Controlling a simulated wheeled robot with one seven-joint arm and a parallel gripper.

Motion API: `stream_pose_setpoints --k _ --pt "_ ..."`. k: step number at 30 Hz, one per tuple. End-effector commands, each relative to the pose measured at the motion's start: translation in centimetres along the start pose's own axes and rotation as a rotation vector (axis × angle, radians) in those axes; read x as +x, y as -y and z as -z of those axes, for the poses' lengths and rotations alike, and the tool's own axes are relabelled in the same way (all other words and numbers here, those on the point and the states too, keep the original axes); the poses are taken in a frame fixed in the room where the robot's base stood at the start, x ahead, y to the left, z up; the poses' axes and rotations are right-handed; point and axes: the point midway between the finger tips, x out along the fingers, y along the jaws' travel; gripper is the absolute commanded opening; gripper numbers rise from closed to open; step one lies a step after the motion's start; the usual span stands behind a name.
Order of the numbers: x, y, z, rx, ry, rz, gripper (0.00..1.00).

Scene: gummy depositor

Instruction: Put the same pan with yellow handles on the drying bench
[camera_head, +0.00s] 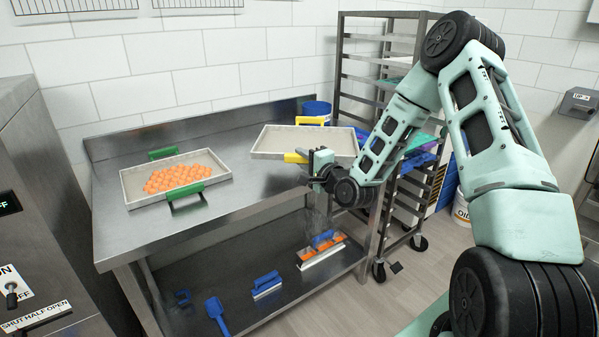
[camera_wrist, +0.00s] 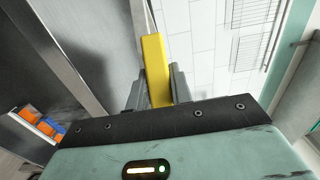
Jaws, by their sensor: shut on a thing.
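The pan with yellow handles (camera_head: 278,141) is a shallow, pale tray at the right end of the steel bench (camera_head: 243,190). It looks empty. One yellow handle (camera_head: 310,120) shows at its far side, the other at its near side. My gripper (camera_head: 311,163) is at the near handle and shut on it. In the wrist view the yellow handle (camera_wrist: 156,70) stands between the two grey fingers. I cannot tell whether the pan rests on the bench or is slightly raised.
A similar pan with green handles (camera_head: 133,190) holds orange gummies at the bench's left. A blue tub (camera_head: 317,109) stands behind the yellow-handled pan. A wheeled rack (camera_head: 343,60) is at the right. Blue-handled tools (camera_head: 266,284) lie on the lower shelf. The bench between the pans is clear.

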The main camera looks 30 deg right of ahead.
Motion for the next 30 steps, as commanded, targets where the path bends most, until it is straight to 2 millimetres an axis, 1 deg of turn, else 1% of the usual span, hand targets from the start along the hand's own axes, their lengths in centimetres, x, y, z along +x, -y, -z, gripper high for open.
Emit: stream_pose_setpoints --k 1,6,11,19,22,30 --pt "0.0 -0.9 -0.1 0.002 0.001 -0.003 0.0" --pt "0.0 -3.7 -0.1 0.001 0.0 -0.002 0.0" --pt "0.0 -5.0 -0.1 -0.001 0.001 0.001 0.0" --pt "0.0 -8.5 -0.1 -0.001 0.0 0.001 0.0" --pt "0.0 -9.1 -0.1 -0.002 0.0 0.001 0.0" --pt "0.0 -9.2 -0.1 -0.002 0.001 0.002 0.0"
